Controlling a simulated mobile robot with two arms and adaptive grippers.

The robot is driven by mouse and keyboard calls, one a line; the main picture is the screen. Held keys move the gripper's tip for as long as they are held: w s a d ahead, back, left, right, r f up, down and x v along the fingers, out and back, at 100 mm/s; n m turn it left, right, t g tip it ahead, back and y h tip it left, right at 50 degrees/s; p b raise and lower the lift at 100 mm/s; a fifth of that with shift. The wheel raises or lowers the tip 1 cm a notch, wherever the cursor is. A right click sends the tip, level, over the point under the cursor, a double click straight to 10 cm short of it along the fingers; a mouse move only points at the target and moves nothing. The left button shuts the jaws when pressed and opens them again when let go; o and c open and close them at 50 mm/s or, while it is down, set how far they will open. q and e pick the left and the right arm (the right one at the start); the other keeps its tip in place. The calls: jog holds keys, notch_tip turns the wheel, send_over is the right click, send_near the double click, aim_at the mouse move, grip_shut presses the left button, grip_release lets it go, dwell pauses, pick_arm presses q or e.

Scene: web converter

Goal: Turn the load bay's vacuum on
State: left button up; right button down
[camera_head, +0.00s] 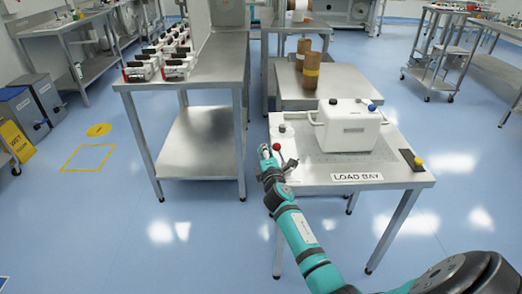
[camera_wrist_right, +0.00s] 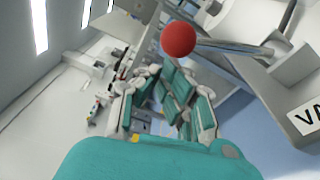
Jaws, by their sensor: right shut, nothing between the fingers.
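The load bay is a grey metal table (camera_head: 310,178) with a "LOAD BAY" label on its front edge. At its left front corner is a lever with a red ball knob (camera_head: 277,147). In the right wrist view the red knob (camera_wrist_right: 179,39) sits on a metal rod, beside a partly cut-off label starting "VA" (camera_wrist_right: 308,117). My right gripper (camera_head: 264,150) is shut and empty, just left of the knob at the table's left edge. Its teal fingers (camera_wrist_right: 170,88) show below the knob in the wrist view; contact cannot be told. My left gripper is out of view.
A white lidded box (camera_head: 348,128) stands on the load bay table. A yellow button on a dark plate (camera_head: 417,161) is at its right edge. A long metal bench (camera_head: 215,66) with several white-and-black devices stands to the left. Blue floor is clear between them.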

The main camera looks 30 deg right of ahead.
jog(key=shift+d+r, duration=0.1)
dwell(0.3)
jog(key=shift+s+d+r+m, duration=0.15)
jog(key=shift+m, duration=0.25)
